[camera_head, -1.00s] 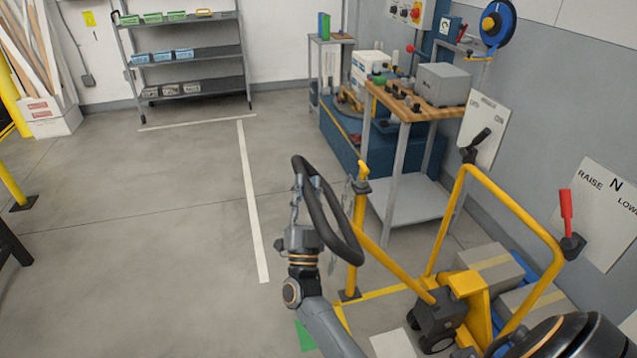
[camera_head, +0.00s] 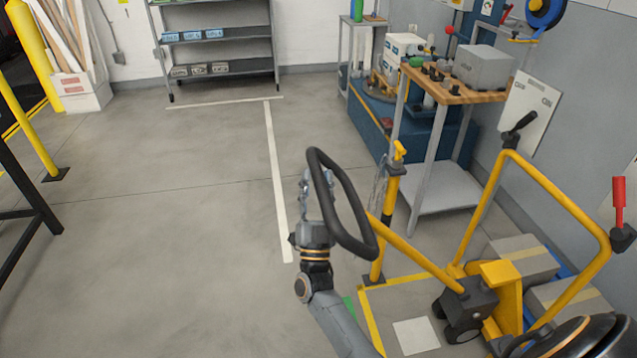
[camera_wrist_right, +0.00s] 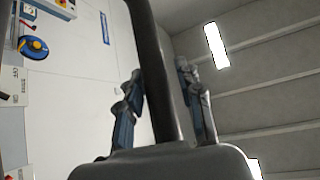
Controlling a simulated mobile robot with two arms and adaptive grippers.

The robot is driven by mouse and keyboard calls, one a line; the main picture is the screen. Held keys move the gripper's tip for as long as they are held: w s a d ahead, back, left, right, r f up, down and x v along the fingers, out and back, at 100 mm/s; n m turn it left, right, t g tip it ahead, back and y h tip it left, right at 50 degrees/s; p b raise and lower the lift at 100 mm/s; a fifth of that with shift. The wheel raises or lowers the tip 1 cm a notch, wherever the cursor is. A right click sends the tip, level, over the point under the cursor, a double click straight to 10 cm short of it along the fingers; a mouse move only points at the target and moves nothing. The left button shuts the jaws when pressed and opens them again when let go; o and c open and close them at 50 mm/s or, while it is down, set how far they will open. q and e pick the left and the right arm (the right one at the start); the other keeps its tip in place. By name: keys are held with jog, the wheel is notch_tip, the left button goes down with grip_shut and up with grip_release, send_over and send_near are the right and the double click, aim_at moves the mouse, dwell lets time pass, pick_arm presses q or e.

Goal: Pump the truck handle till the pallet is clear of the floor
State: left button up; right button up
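The black loop handle (camera_head: 366,205) of the pallet truck tilts up to the left on a yellow drawbar (camera_head: 425,252). My right gripper (camera_head: 308,195) is at the loop's left side. In the right wrist view the dark bar (camera_wrist_right: 158,75) runs between the gripper's two fingers (camera_wrist_right: 160,85), which close in on it. The truck's yellow body (camera_head: 505,290) and black pump base (camera_head: 466,300) stand at the lower right. Behind them, cartons (camera_head: 524,258) rest on a blue pallet (camera_head: 562,270). The pallet's underside is hidden, so its gap to the floor cannot be told. My left gripper is out of view.
A yellow hoop rail (camera_head: 560,185) stands around the truck's right side. A red lever (camera_head: 619,200) and a black lever (camera_head: 518,128) are near it. A wood-topped bench (camera_head: 440,90) stands behind. A yellow-topped post (camera_head: 392,190) is close to the handle. The floor at left is clear.

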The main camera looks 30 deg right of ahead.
jog(key=shift+o, duration=0.4)
jog(key=shift+f, duration=0.1)
jog(key=shift+s+f, duration=0.1)
jog(key=shift+f, duration=0.1)
jog(key=v, duration=1.1)
jog(key=shift+s, duration=0.25)
jog(key=shift+a+f, duration=0.15)
